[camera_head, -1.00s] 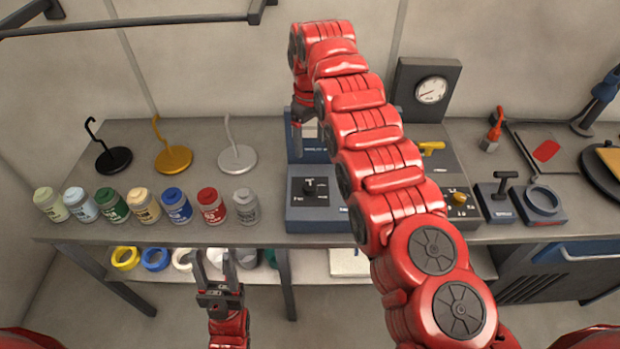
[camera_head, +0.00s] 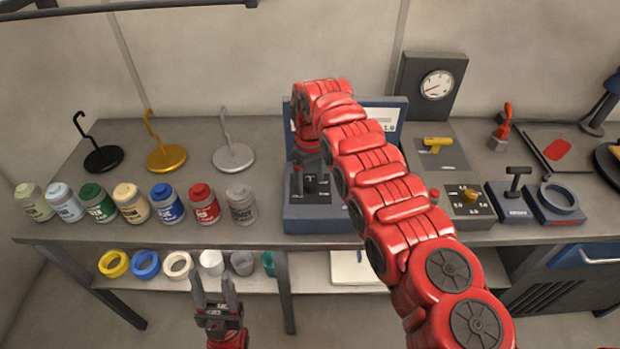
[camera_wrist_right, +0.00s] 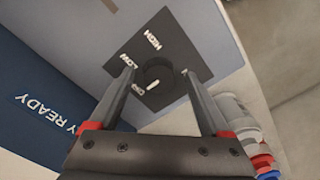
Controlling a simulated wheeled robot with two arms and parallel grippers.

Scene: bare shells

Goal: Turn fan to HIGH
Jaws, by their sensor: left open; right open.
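The fan control is a grey-blue box (camera_head: 325,218) on the bench with a black dial plate (camera_head: 318,190). The plate also shows in the right wrist view (camera_wrist_right: 178,48), with white HIGH, LOW and OFF labels. The round black knob (camera_wrist_right: 158,70) has a white mark on its side nearer OFF. My right gripper (camera_wrist_right: 158,74) is open, its fingertips on either side of the knob in that view; contact cannot be told. In the head view my right gripper (camera_head: 310,178) is low over the plate and hides the knob. My left gripper (camera_head: 213,277) is open and empty, in front of the bench.
Several paint jars (camera_head: 130,203) line the bench's front edge to the left, with hook stands (camera_head: 233,156) behind. A gauge (camera_head: 436,85), a yellow-handled valve (camera_head: 437,144) and another dial box (camera_head: 468,200) stand to the right. A panel with a screen rises behind the fan box.

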